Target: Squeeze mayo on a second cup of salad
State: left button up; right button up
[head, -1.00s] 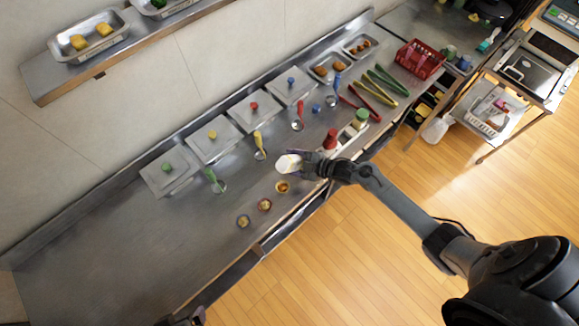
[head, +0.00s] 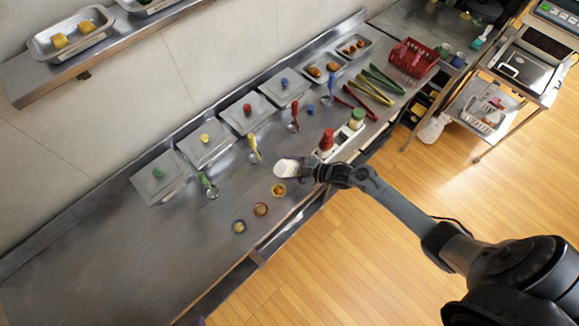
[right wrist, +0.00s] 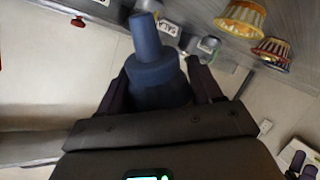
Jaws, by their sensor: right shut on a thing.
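My right gripper (head: 306,168) is shut on the mayo bottle (head: 284,168), whose pale end faces up in the head view. In the right wrist view the bottle (right wrist: 153,70) looks dark blue in shade, with its narrow nozzle pointing toward the counter. Three small salad cups stand in a slanting row: the nearest to the bottle (head: 278,190), a middle one (head: 261,209) and a far one (head: 239,227). The bottle is above and beside the nearest cup, apart from it. The right wrist view shows two cups, an orange-yellow one (right wrist: 242,18) and a darker-rimmed one (right wrist: 272,52). Their contents are too small to judge. My left gripper is out of view.
A red-capped bottle (head: 327,141) and a green-capped one (head: 357,117) stand right of my gripper. Lidded containers (head: 206,143) line the wall, with spoons (head: 207,186) before them. Tongs (head: 376,90) and a red basket (head: 413,58) are farther right. The counter's left part is clear.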

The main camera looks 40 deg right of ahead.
jog(key=shift+d, duration=0.1)
jog(key=c, duration=0.3)
jog(key=shift+w, duration=0.3)
jog(key=shift+c, duration=0.7)
jog(key=shift+w, duration=0.1)
jog(key=shift+s, duration=0.25)
jog(key=shift+s+p, duration=0.3)
jog(key=shift+s, duration=0.3)
jog(key=shift+w, duration=0.25)
